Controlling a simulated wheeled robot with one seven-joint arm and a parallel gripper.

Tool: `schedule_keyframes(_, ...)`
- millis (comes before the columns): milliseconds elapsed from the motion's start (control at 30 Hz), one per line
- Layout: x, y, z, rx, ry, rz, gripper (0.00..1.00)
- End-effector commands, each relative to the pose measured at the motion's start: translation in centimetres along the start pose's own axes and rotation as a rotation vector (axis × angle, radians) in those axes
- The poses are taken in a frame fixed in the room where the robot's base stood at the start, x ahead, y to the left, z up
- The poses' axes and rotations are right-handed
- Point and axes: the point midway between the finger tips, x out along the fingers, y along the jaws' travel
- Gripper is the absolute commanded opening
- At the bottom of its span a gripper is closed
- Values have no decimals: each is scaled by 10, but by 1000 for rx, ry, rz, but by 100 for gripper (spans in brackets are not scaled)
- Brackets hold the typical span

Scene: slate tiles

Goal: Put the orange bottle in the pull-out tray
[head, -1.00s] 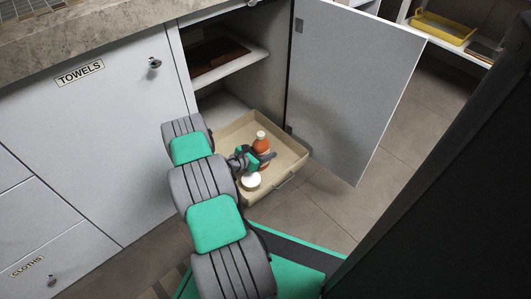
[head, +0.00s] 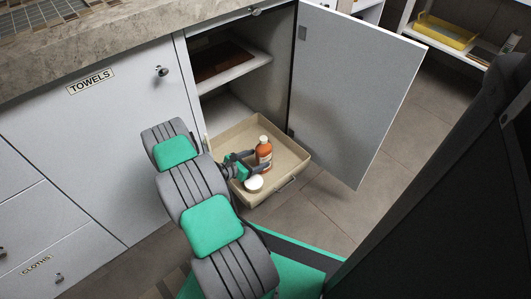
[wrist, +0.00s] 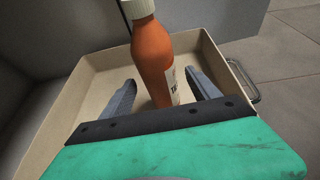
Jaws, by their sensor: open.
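The orange bottle (head: 264,152) with a white cap stands upright inside the beige pull-out tray (head: 292,177). The tray is pulled out at the bottom of the open cabinet. My gripper (head: 255,163) is low in the tray beside the bottle, with its fingers open. In the wrist view the bottle (wrist: 154,62) stands upright between and beyond the two spread grey fingers (wrist: 160,92), with a gap on each side. The tray (wrist: 78,82) surrounds it there. The bottle's label is partly seen at its right side.
The cabinet door (head: 352,95) stands wide open to the right of the tray. A shelf (head: 230,72) with a dark brown board is above it. The "TOWELS" front (head: 95,130) is closed on the left. A yellow tray (head: 445,32) sits on a far shelf.

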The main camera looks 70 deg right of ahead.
Motion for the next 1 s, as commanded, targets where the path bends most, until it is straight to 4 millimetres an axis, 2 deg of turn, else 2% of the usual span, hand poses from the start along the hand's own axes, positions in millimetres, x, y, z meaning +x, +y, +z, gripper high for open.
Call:
schedule_keyframes(33, -16, 2, 5, -1, 0, 6, 70)
schedule_keyframes(200, -44, 1, 2, 0, 0, 3, 70)
schedule_keyframes(600, -50, 0, 1, 15, 0, -3, 70)
schedule_keyframes(667, -55, -3, 6, 65, 0, -18, 70)
schedule_keyframes(733, -66, -11, 19, 189, -2, -55, 70)
schedule_keyframes(867, -106, -30, 50, 557, 12, -155, 70)
schedule_keyframes(967, -152, -25, 64, 810, 105, -212, 70)
schedule_keyframes(1000, -174, -19, 65, 889, 169, -232, 70)
